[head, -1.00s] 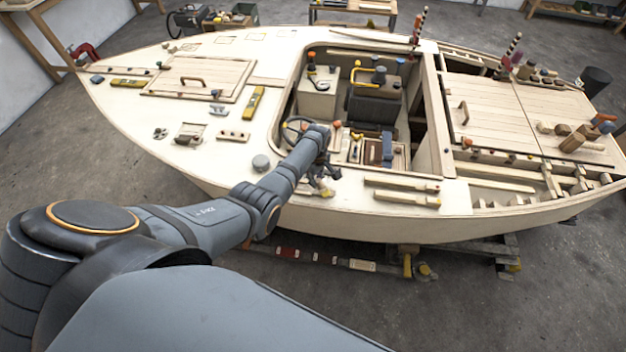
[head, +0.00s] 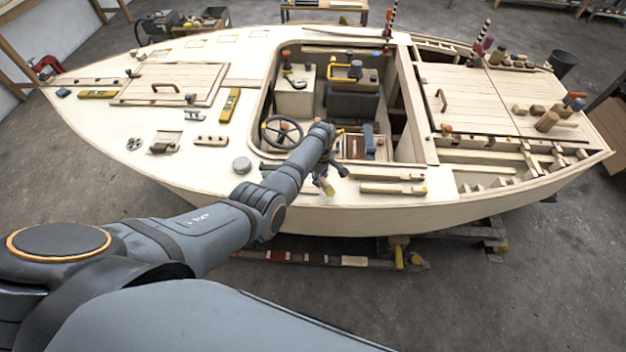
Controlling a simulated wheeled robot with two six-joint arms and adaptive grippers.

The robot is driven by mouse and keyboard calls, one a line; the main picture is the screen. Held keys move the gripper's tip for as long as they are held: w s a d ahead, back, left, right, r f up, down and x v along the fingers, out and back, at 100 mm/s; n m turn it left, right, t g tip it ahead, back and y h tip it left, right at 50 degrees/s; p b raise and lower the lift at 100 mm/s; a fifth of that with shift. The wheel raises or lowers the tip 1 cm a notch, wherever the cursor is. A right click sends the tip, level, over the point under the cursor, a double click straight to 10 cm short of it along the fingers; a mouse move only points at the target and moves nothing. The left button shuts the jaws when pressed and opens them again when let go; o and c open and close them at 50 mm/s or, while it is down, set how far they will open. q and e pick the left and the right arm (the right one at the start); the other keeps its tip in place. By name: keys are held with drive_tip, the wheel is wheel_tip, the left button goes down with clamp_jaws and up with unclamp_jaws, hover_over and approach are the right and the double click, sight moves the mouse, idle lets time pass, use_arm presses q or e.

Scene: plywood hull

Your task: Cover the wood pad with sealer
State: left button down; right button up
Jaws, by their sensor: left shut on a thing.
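My left gripper (head: 329,176) is over the near side deck, just right of the steering wheel. It is shut on a small tool with a pale yellowish end (head: 327,187), perhaps a brush; the fingers hide most of it. I cannot tell whether it touches the deck. Several flat wooden strips (head: 393,188) lie on the deck right of the gripper. I cannot tell for certain which piece is the wood pad. A grey round tin or lid (head: 241,165) stands on the deck left of my forearm; its contents cannot be seen. My right gripper is out of view.
The plywood hull (head: 250,205) fills the middle. Its open cockpit holds a steering wheel (head: 281,132) close behind my arm. A yellow level (head: 229,105) and a holed wooden block (head: 210,140) lie on the deck. Blocks and a mallet (head: 560,113) crowd the right hatch.

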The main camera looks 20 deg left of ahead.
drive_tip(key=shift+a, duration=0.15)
use_arm(q)
drive_tip(key=shift+r+p, duration=0.55)
drive_tip(key=shift+p, duration=0.1)
wheel_tip(320, 180, up, 5)
drive_tip(key=p, duration=0.5)
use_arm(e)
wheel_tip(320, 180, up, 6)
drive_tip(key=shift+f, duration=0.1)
use_arm(q)
drive_tip(key=shift+r, duration=1.45)
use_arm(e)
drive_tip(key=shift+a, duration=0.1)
